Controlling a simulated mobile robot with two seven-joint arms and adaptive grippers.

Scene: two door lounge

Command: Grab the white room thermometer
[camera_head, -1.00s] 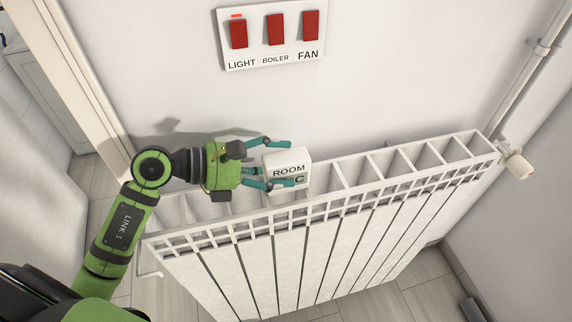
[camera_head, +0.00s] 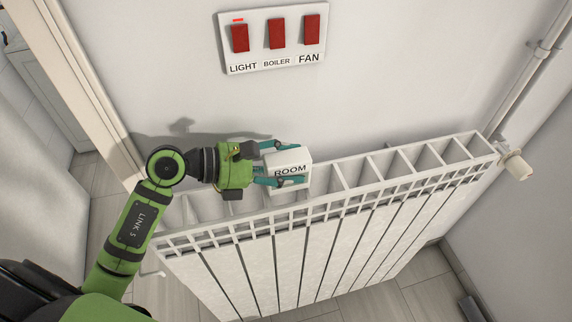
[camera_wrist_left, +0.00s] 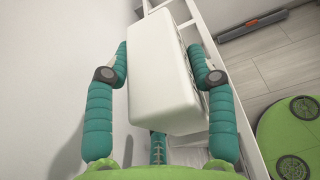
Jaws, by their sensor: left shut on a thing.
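The white room thermometer (camera_head: 289,162) is a small box marked "ROOM", at the top of the white radiator near its left part. My left gripper (camera_head: 285,163) comes in from the left and is shut on the thermometer, one teal finger on each side. In the left wrist view the thermometer (camera_wrist_left: 162,72) fills the space between the two teal fingers of my gripper (camera_wrist_left: 165,65). The fingers hide part of its lower front in the head view. I cannot tell whether it still touches the radiator. My right gripper is not in view.
The white radiator (camera_head: 330,222) runs below the wall, with open slots along its top and a valve knob (camera_head: 517,166) at its right end. A switch panel (camera_head: 272,65) with three red switches is on the wall above. A vertical pipe (camera_head: 525,75) stands at right.

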